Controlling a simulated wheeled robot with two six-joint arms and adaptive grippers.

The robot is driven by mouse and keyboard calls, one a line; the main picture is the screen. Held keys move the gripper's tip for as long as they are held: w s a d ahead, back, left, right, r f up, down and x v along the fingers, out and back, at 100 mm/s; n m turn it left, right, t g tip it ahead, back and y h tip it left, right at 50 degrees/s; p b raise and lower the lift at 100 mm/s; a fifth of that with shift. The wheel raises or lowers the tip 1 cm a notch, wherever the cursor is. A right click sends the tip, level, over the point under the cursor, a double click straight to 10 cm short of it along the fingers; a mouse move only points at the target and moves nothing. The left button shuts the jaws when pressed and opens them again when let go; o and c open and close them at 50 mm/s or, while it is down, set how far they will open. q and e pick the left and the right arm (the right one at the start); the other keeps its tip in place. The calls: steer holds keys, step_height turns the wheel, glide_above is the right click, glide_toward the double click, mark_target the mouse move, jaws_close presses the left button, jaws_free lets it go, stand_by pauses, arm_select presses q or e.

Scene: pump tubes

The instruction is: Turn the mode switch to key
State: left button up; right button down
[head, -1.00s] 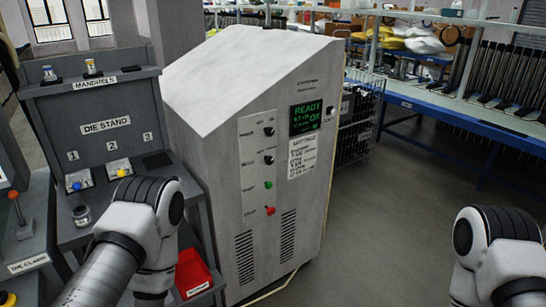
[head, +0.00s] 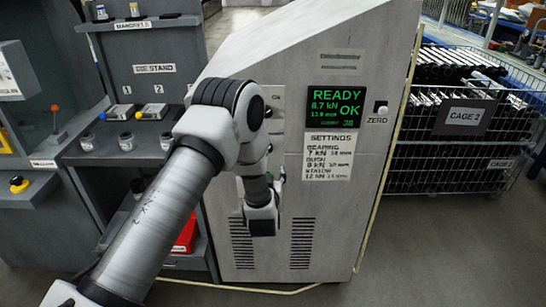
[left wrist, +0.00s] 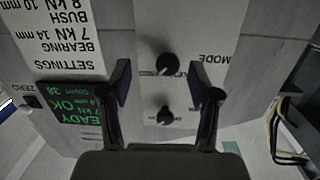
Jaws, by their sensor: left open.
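The mode switch (left wrist: 167,65) is a black round knob on the press cabinet's light panel, with the label MODE beside it. It shows upside down in the left wrist view, and my arm hides it in the head view. A second black knob (left wrist: 165,115) sits below it in that picture. My left gripper (left wrist: 160,74) is open and empty, one finger to either side of the mode switch in the picture. I cannot tell whether the fingers touch it, and its exact pointer setting is unclear. My right gripper is out of view.
The grey cabinet (head: 345,215) has a lit READY screen (head: 337,108) and a ZERO button (head: 382,110) right of my arm. The die stand (head: 155,58) is at the left. A wire cage (head: 450,170) stands at the right. The floor in front is clear.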

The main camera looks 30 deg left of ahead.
arm_select(q)
steer(key=shift+n+t+y, duration=0.3)
steer(key=shift+y, duration=0.4)
steer(key=w+a+r, duration=0.1)
steer(key=w, duration=0.1)
steer(key=w+a+r+p, duration=0.1)
steer(key=w+a, duration=0.1)
steer(key=w, duration=0.1)
steer(key=w+a+r, duration=0.1)
steer(key=w+a, duration=0.1)
steer(key=shift+w+a, duration=0.25)
steer(key=shift+s, duration=0.15)
steer(key=shift+c, duration=0.7)
steer(key=c, duration=1)
